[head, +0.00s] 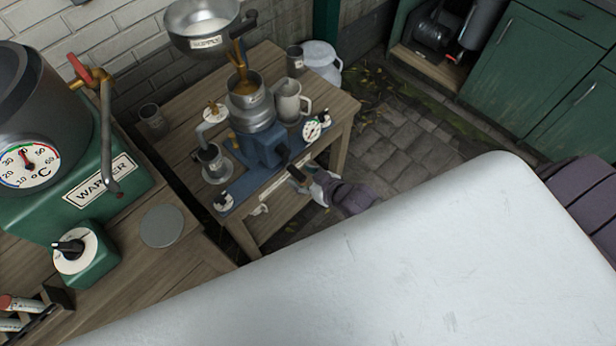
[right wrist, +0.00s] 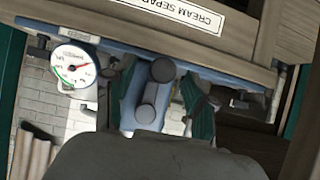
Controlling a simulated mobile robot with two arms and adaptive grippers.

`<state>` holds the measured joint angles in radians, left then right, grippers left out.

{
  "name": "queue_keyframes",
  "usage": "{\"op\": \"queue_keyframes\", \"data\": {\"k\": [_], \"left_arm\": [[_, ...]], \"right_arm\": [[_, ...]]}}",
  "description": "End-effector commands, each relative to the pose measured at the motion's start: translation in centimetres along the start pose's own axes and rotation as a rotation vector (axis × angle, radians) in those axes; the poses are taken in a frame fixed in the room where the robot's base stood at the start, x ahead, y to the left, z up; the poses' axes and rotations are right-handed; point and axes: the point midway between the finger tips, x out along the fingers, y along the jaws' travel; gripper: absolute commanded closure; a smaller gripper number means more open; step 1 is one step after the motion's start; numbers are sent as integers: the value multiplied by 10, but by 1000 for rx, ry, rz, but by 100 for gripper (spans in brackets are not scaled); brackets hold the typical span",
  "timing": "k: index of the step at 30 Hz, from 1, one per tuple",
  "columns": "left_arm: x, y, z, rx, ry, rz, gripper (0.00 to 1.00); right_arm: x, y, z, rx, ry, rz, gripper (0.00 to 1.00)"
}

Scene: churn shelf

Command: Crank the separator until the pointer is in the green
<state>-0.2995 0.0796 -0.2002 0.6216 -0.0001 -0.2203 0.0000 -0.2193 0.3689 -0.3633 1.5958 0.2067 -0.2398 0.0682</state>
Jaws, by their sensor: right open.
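The blue-and-grey separator (head: 262,142) stands on the wooden table. Its pointer gauge (head: 312,131) also shows in the right wrist view (right wrist: 73,66), where the red pointer points right, away from the green band at lower left. A dark grip (head: 297,174) shows at the separator's front in the head view. My right gripper (head: 312,185) is open beside this grip; whether they touch is unclear. The right wrist view shows its fingers on either side of the crank. My left gripper is not in view.
A supply bowl (head: 205,25) pours above the separator's cup. A pitcher (head: 288,101) and small cups stand around it. A green warmer (head: 75,185) is at left. A large pale surface (head: 400,270) fills the foreground. The paved floor (head: 405,145) is open on the right.

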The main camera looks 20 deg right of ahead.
Motion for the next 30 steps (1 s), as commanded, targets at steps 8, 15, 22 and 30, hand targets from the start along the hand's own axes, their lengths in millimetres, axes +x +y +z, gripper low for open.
{"op": "queue_keyframes", "data": {"k": [8,15,22,30], "left_arm": [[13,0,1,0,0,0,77],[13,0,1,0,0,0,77],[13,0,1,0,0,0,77],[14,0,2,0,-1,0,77]], "right_arm": [[14,0,0,0,0,0,44],[18,0,0,0,0,0,44],[21,0,0,0,-1,0,44],[20,0,0,0,0,0,74]]}}
